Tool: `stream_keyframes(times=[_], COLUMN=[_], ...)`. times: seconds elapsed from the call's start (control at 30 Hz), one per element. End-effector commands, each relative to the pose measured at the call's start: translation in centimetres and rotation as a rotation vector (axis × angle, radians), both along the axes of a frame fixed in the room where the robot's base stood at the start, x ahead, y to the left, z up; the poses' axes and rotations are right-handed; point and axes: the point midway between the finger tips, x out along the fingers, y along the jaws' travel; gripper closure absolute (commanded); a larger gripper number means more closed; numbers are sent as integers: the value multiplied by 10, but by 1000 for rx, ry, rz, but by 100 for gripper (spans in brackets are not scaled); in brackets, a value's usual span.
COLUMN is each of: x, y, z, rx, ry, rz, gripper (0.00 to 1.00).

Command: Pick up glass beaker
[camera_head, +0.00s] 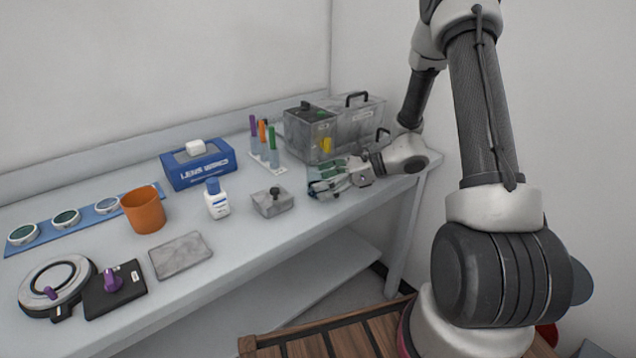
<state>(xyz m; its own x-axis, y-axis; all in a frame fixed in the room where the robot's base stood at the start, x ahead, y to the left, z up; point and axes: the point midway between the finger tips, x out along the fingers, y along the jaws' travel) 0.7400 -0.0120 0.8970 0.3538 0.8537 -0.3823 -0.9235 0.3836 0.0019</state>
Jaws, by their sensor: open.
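No clear glass beaker is plainly visible. The only beaker-shaped vessel is an orange open-topped cup (143,210), upright on the bench left of centre; I cannot tell if it is glass. My gripper (318,180) is open and low over the right part of the bench, its fingers pointing left. It is well to the right of the orange cup and apart from it. Whether anything lies between or behind the fingers is hard to tell, as they are small and partly cover the bench there.
On the bench (245,250), a grey knobbed block (272,202) and a white bottle (216,199) stand between my gripper and the cup. Behind are a blue box (198,165), several coloured tubes (263,143) and grey cases (311,130). A flat grey plate (180,255) lies in front.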

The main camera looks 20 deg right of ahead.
Motion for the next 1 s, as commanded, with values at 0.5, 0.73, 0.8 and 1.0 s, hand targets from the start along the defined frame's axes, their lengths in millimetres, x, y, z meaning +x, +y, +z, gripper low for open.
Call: stream_keyframes(times=[0.5,0.73,0.8,1.0], x=[7,7,7,7], y=[15,15,15,15], z=[-7,-7,-7,-6], rx=[-2,-1,-1,-1], ry=[-1,-2,-2,-2], rz=[1,1,1,1], gripper=[39,72,72,72])
